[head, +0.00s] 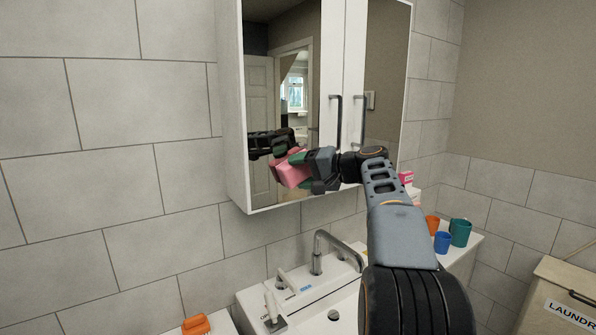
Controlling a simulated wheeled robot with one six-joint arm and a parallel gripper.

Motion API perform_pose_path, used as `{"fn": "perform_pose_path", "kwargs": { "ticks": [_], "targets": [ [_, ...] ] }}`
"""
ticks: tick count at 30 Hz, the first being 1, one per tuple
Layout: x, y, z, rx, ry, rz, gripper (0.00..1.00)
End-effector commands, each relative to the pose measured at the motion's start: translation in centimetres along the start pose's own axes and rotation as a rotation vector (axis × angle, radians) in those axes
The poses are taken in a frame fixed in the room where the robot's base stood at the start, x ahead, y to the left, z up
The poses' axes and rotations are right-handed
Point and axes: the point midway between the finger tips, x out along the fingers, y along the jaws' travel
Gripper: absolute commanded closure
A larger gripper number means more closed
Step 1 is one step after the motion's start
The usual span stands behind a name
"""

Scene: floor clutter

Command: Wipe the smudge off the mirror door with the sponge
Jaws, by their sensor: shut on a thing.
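The mirror door (279,85) is the left door of a white wall cabinet above the sink, and it is closed. My gripper (297,165) is in front of its lower part, shut on a pink sponge (290,173) with a green side. The sponge is at or very near the glass, and its reflection shows just beside it. I cannot tell for sure whether they touch. No smudge can be made out on the glass; the sponge and gripper hide part of the lower mirror.
Below are a white sink with a grey tap (318,250) and a toothbrush-like item. An orange brush (196,325) is at lower left. Orange, blue and teal cups (460,232) stand on a ledge at right. A laundry box (560,300) is at far right. Cabinet handles (337,122) stick out.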

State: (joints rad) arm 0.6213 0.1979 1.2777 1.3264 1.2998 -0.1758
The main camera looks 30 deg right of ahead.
Motion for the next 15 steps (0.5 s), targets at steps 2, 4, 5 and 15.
{"fn": "perform_pose_path", "kwargs": {
  "ticks": [2, 4, 5, 15],
  "targets": [
    [-0.3, 0.1, -0.6, 0.002, 0.002, 0.0, 0.54],
    [-0.6, 0.3, -1.1, 0.002, 0.003, 0.001, 0.54],
    [-0.7, 0.3, -1.3, 0.001, 0.003, 0.0, 0.54],
    [-1.6, 1.3, -2.9, 0.0, 0.002, 0.0, 0.54]
  ]
}}
